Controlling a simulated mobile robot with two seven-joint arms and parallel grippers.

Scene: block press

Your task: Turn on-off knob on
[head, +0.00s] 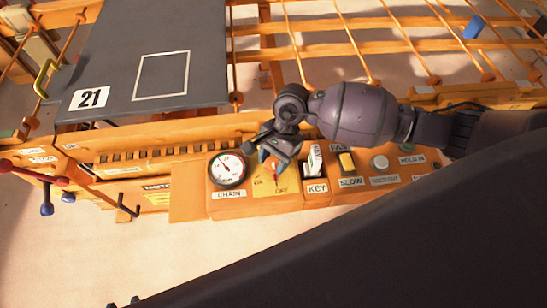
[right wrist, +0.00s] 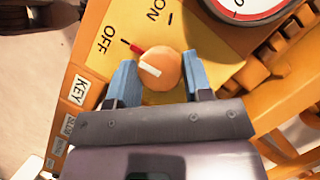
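The orange on-off knob (right wrist: 166,68) sits on a yellow panel plate with ON and OFF printed on it. Its red pointer (right wrist: 137,48) is at the OFF tick, and the knob carries a white mark. My right gripper (right wrist: 159,62) is open, with one blue finger on each side of the knob and a visible gap on both sides. In the head view, the right gripper (head: 270,152) is over the knob's plate (head: 272,187), between the dial and the KEY switch, and partly hides the knob. My left gripper is not in view.
A round CHAIN dial (head: 228,169) is left of the plate. The KEY switch (head: 313,160), yellow SLOW button (head: 346,162) and a grey button (head: 379,162) are to the right. A grey board marked 21 (head: 120,55) lies behind the panel.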

